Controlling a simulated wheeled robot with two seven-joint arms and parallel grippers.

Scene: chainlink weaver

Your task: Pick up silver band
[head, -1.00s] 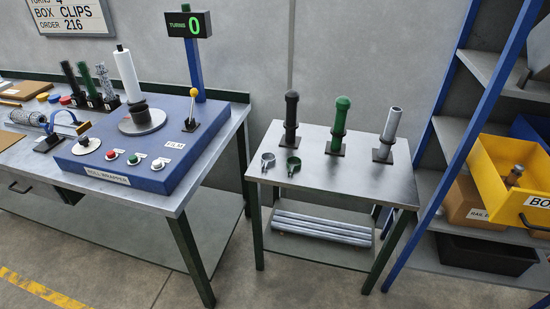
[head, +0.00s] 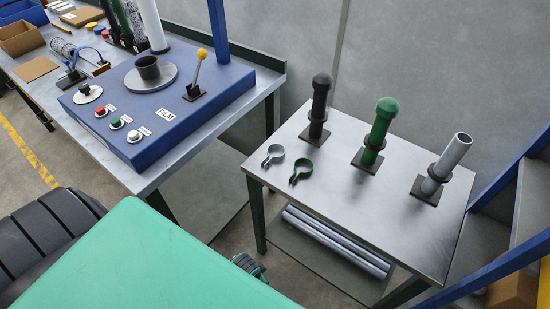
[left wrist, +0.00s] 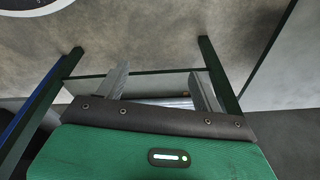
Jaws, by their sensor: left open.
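The silver band (head: 272,154) is a small grey ring with a short tab, lying on the small metal table (head: 330,205) near its left edge. A similar dark green band (head: 301,171) lies beside it to the right. My left gripper (left wrist: 161,80) is open, its two grey fingers apart with nothing held between them. In the head view my own green arm casing covers the lower left, and only a small dark and green part shows beyond it, below the table's left side. The left wrist view does not show the silver band. My right gripper is not in view.
A black post (head: 319,103), a green post (head: 380,127) and a silver post (head: 449,160) stand on the table behind and right of the bands. Pipes (head: 330,240) lie on its lower shelf. The blue roll wrapper (head: 165,115) stands left; blue shelving is right.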

